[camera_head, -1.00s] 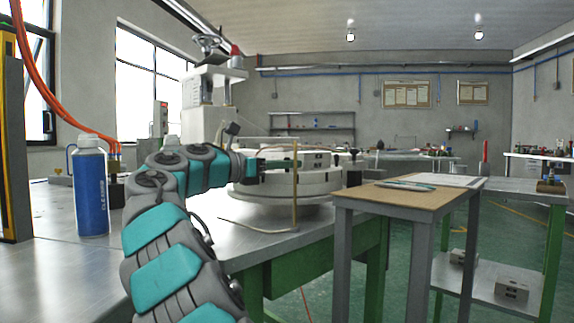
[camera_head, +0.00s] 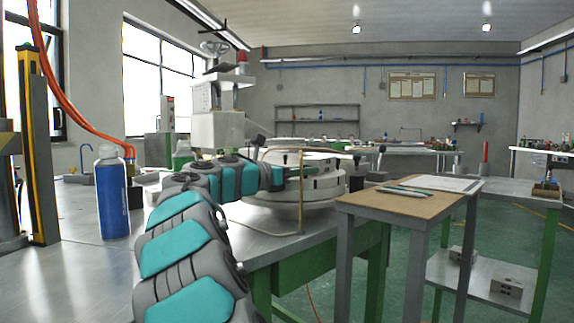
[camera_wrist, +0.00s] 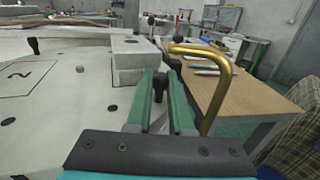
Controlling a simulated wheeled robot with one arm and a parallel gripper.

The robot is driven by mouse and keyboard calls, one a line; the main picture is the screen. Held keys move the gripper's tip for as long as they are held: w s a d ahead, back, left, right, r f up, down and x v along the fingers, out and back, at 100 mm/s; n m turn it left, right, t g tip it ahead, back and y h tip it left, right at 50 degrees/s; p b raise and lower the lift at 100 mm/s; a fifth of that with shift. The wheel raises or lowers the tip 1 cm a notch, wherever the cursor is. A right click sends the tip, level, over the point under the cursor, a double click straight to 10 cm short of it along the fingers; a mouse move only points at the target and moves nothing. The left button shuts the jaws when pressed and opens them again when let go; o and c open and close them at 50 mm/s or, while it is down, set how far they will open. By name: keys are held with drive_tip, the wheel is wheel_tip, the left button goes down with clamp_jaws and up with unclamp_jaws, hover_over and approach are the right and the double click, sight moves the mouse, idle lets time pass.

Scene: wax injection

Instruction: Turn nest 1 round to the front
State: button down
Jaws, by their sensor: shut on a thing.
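The round white turntable (camera_head: 325,190) stands on the metal bench in the head view and fills the left of the wrist view (camera_wrist: 60,115). A nest marked "2" (camera_wrist: 22,76) shows on its top; no "1" can be read. In the wrist view my gripper (camera_wrist: 162,76) has its green fingers shut on a dark upright peg (camera_wrist: 159,88) at the turntable's rim. A pale two-part block (camera_wrist: 132,62) sits on the turntable just left of the fingers.
A bent brass rod (camera_wrist: 222,95) rises close to the right of my fingers; it also stands before the turntable in the head view (camera_head: 301,195). A wood-topped table (camera_head: 400,203) is close on the right. A blue bottle (camera_head: 112,195) stands left of my arm.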

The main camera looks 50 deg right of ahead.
drive_tip(key=shift+r, duration=0.35)
drive_tip(key=shift+s+d+f+n+t, duration=0.15)
drive_tip(key=shift+d+f+n+t, duration=0.15)
drive_tip(key=shift+t, duration=0.2)
drive_tip(key=c, duration=0.8)
unclamp_jaws()
drive_tip(key=shift+f, duration=0.1)
drive_tip(key=shift+a, duration=0.1)
